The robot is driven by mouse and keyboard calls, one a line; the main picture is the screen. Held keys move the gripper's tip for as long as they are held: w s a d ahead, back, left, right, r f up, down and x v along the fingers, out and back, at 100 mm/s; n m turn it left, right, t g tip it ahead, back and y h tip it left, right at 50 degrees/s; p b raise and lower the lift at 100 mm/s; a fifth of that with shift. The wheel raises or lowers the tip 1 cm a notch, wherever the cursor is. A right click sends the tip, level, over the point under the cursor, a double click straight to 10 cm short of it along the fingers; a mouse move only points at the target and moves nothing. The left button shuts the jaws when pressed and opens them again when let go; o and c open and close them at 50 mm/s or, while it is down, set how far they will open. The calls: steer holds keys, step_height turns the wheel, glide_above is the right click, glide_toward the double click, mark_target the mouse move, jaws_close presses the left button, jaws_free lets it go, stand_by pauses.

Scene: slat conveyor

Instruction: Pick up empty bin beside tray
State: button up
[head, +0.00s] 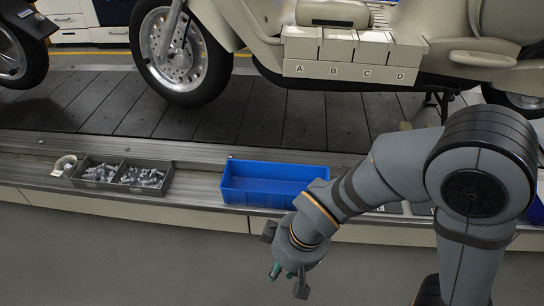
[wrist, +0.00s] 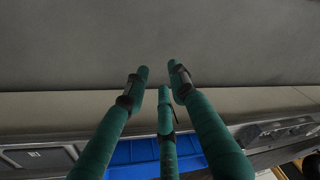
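An empty blue bin (head: 262,190) sits on the metal ledge along the conveyor in the head view. A dark divided tray (head: 122,176) with small metal parts lies on the same ledge to its left, with a gap between them. My gripper (head: 286,273) hangs in front of the ledge, below and to the right of the bin, apart from it. In the wrist view my gripper (wrist: 160,82) shows green fingers spread apart with nothing between them. The blue bin (wrist: 135,151) shows at the bottom of the wrist view, partly hidden behind the fingers.
A small round light-coloured item (head: 65,165) lies left of the tray. A beige scooter (head: 350,50) with boxes marked A to D stands on the dark slats (head: 110,105) behind the ledge. The grey floor (head: 130,265) in front is clear.

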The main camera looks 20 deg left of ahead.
steer(key=w+a+r+m+p, duration=0.1)
steer(key=w+a+r+p, duration=0.3)
steer(key=a+r+p, duration=0.3)
steer(key=m+h+p, duration=0.3)
steer(key=m+p, duration=0.3)
steer(key=m, duration=2)
glide_toward(274, 193)
steer(key=shift+w+a+g, duration=0.25)
steer(key=shift+a+g, duration=0.05)
steer(key=shift+a, duration=0.05)
steer(key=shift+f+m, duration=0.35)
steer(key=shift+m, duration=0.05)
step_height(274, 193, down, 4)
steer(key=shift+f+b, duration=0.2)
steer(key=shift+b, duration=0.65)
steer(key=f+b, duration=0.1)
steer(key=f, duration=0.1)
steer(key=d+f, duration=0.1)
steer(key=f, duration=0.1)
steer(key=shift+w+f+b, duration=0.1)
steer(key=shift+b, duration=0.25)
steer(key=shift+f, duration=0.55)
